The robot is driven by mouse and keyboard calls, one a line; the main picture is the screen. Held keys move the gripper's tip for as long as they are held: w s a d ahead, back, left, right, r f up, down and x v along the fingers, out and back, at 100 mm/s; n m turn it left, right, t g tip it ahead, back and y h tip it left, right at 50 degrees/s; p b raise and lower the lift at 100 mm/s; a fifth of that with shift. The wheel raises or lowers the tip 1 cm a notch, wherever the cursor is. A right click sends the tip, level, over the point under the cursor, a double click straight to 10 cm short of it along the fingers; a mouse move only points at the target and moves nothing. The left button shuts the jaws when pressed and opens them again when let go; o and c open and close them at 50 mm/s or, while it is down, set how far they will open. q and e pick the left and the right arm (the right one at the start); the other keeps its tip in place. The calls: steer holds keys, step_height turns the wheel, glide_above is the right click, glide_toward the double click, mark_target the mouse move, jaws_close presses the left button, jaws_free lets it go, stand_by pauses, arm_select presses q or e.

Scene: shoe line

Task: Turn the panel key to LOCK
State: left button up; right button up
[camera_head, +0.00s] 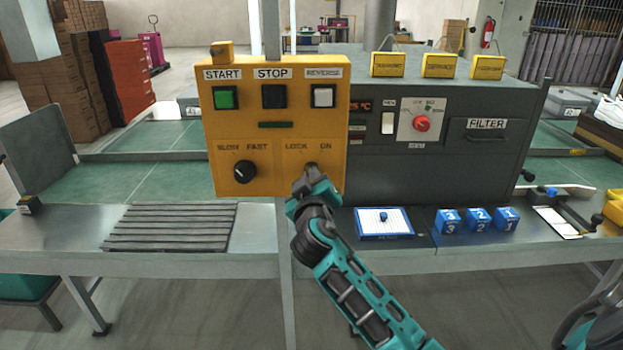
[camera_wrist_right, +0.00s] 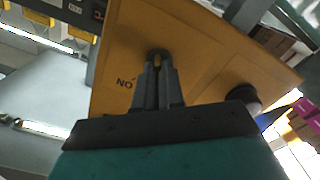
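The yellow control panel (camera_head: 240,125) stands at the middle of the head view. Its key switch (camera_head: 311,167) sits at the lower right, below the LOCK and ON labels. My right gripper (camera_head: 309,178) reaches up to the switch from below and partly covers it. The key's exact angle is hard to tell. My left gripper is not in view.
The black SLOW/FAST knob (camera_head: 245,171) is left of the key. Green START (camera_head: 225,97), black STOP (camera_head: 274,96) and white REVERSE (camera_head: 323,96) buttons sit above. A dark machine (camera_head: 460,165) stands at right. Blue numbered blocks (camera_head: 477,220) lie on the steel table.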

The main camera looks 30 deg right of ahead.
steer(key=o, duration=0.4)
steer(key=b+v, duration=0.1)
steer(key=v, duration=1.2)
steer(key=shift+d+b, duration=0.1)
steer(key=shift+b, duration=0.25)
steer(key=s+a+f+n+g+y, duration=0.1)
steer(key=a+f+n+y, duration=0.15)
steer(key=f, duration=0.45)
steer(key=s+a+f+n+y, duration=0.1)
steer(key=a+f+y, duration=0.25)
steer(key=f, duration=0.35)
steer(key=s+a+f+g+y, duration=0.1)
steer(key=s+f+y, duration=0.1)
steer(key=s+f, duration=0.2)
steer(key=s+a+f+m+g+y, duration=0.1)
steer(key=s+f, duration=0.3)
steer(key=f, duration=0.1)
steer(key=s+a+f+g+y, duration=0.1)
steer(key=s+a+f+y, duration=0.1)
steer(key=s+f, duration=0.2)
steer(key=shift+s+a+f+m+y, duration=0.1)
steer(key=shift+s+f+m+y, duration=0.1)
steer(key=shift+f, duration=0.2)
steer(key=shift+s+a+f+m+y, duration=0.1)
steer(key=shift+f+m, duration=0.05)
steer(key=shift+f, duration=0.25)
